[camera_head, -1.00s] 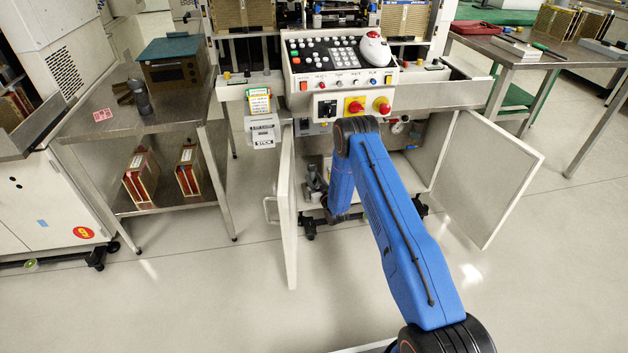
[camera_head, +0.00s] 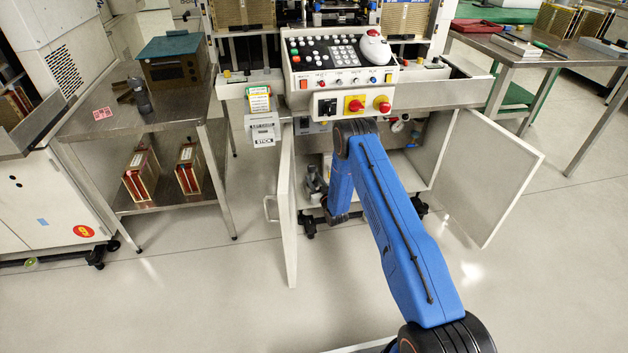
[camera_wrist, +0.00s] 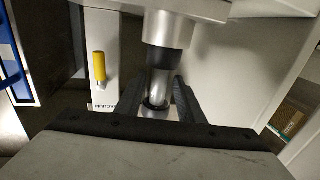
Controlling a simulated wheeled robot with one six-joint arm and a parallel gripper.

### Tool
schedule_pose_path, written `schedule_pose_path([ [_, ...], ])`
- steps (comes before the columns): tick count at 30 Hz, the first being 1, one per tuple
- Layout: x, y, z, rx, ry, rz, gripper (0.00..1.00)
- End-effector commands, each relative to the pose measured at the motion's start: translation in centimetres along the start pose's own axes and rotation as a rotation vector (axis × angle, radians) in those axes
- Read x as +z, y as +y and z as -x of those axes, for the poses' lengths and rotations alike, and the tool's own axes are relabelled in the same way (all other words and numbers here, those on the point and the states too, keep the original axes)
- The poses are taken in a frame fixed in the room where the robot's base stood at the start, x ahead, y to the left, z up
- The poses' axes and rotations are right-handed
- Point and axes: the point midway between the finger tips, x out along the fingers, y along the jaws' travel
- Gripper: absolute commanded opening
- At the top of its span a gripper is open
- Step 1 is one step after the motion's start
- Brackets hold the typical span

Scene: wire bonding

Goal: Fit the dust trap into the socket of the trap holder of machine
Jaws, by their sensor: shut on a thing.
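My gripper (camera_wrist: 158,97) is shut on the dust trap, seen in the wrist view between its two dark fingers. The dust trap (camera_wrist: 159,86) is a clear, shiny cylinder with a dark lower end. Straight above it is the trap holder (camera_wrist: 172,28), a grey round body with a black collar (camera_wrist: 168,59) at its lower end. The trap's top meets the collar's lower edge in the picture. I cannot tell whether it is inside the socket or just below it. In the head view my blue arm reaches into the machine's open cabinet and hides the trap.
A yellow-handled valve (camera_wrist: 99,67) on a white panel is left of the holder. The cabinet's open doors stand left (camera_head: 289,215) and right (camera_head: 490,175) of my arm. A control panel (camera_head: 340,68) overhangs the opening. The floor in front is clear.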

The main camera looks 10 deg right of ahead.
Motion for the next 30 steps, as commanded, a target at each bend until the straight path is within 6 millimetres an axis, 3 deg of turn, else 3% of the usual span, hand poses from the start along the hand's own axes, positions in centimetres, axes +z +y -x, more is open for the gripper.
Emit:
schedule_pose_path([
  [30,2.0,0.0,0.0,0.0,0.0,0.0,0.1],
])
